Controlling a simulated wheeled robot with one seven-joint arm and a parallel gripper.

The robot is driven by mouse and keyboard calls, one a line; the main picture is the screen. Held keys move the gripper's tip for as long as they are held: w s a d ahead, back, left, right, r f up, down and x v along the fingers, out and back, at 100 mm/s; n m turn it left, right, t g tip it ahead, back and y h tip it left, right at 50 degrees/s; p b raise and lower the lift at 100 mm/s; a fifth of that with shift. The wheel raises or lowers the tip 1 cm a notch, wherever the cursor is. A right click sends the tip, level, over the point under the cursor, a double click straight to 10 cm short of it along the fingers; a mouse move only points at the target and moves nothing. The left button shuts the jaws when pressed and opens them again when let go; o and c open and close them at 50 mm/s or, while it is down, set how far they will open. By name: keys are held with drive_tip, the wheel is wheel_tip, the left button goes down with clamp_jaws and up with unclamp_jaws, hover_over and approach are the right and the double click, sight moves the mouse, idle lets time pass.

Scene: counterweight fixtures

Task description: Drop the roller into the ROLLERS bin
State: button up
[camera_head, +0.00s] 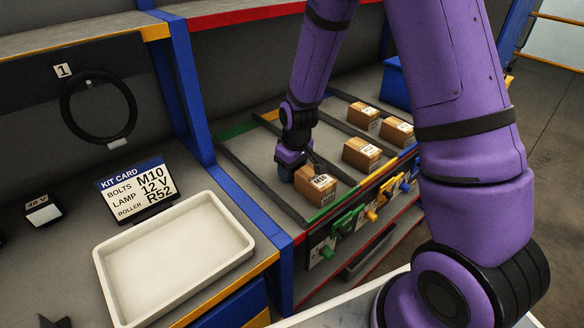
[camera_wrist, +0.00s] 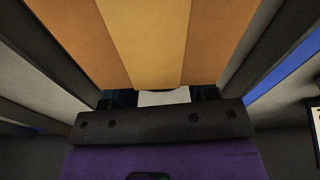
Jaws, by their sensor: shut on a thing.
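My gripper (camera_head: 297,163) is at the near end of a lane on the sloped rack. It is shut on a brown cardboard box (camera_head: 317,187) with a white label, too small to read surely. In the wrist view the box (camera_wrist: 150,40) fills the top, with a paler tape band down its middle. The dark fingers of my gripper (camera_wrist: 162,98) meet its near edge and are partly hidden. I cannot tell whether the box still touches the lane. No roller and no bin marked ROLLERS can be made out. A kit card (camera_head: 137,188) reads bolts M10, lamp 12 V, roller R52.
Other boxes (camera_head: 362,153) stand in lanes between dark rails. An empty white tray (camera_head: 172,258) lies on the bench at left, beyond a blue post (camera_head: 252,205). Green and yellow parts (camera_head: 345,222) hang on the rack's front. A black ring (camera_head: 98,138) hangs on the back panel.

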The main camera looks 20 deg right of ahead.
drive_tip(key=o, duration=1.1)
drive_tip(key=shift+f, duration=0.1)
drive_tip(key=shift+o, duration=0.2)
wheel_tip(320, 180, up, 12)
drive_tip(key=s, duration=0.1)
drive_tip(key=shift+s+d+r, duration=0.15)
drive_tip(key=shift+d+r, duration=0.1)
drive_tip(key=shift+d, duration=0.05)
